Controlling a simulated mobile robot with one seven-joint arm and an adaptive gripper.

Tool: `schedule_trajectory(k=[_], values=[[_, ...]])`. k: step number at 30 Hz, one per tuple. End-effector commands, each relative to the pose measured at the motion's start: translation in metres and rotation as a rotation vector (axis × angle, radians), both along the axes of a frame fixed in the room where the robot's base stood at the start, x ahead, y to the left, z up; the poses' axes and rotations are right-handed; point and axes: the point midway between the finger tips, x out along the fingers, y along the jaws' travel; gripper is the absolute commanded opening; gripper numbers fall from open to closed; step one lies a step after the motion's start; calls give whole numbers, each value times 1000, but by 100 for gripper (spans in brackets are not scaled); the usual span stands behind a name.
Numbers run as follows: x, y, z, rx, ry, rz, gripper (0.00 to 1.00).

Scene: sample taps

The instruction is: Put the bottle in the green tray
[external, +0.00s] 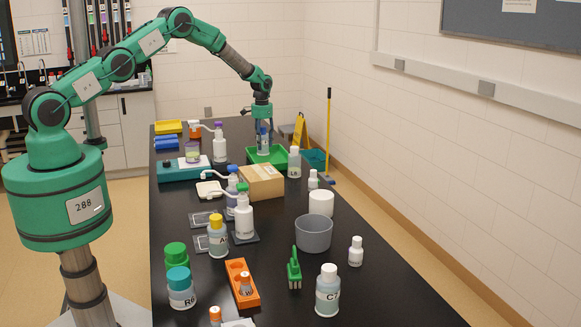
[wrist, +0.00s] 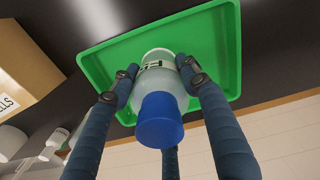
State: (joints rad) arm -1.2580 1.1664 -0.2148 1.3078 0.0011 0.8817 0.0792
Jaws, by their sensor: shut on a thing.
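A bottle with a blue cap (wrist: 160,117) and a pale body with a label is held between the fingers of my gripper (wrist: 160,78). The green tray (wrist: 221,55) lies flat on the dark table behind the bottle in the wrist view. In the external view my gripper (external: 263,129) points down over the green tray (external: 279,161) at the far end of the table, and the bottle (external: 263,143) hangs in it. The bottle is over the tray area. I cannot tell whether its base touches the tray floor.
A cardboard box (external: 261,182) stands just in front of the tray, and a white-capped bottle (external: 294,162) stands at its right. A pump bottle (external: 219,143) is to the left. Several bottles and a grey bowl (external: 313,234) fill the nearer table.

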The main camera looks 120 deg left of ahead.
Motion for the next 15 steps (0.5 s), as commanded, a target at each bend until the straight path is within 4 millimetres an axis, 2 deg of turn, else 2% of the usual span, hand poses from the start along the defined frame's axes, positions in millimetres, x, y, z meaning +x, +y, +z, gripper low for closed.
schedule_trajectory(k=[9, 15], values=[[0, 0, -31, 0, 0, 0, 11], [0, 0, -36, 1, 0, 0, 11]])
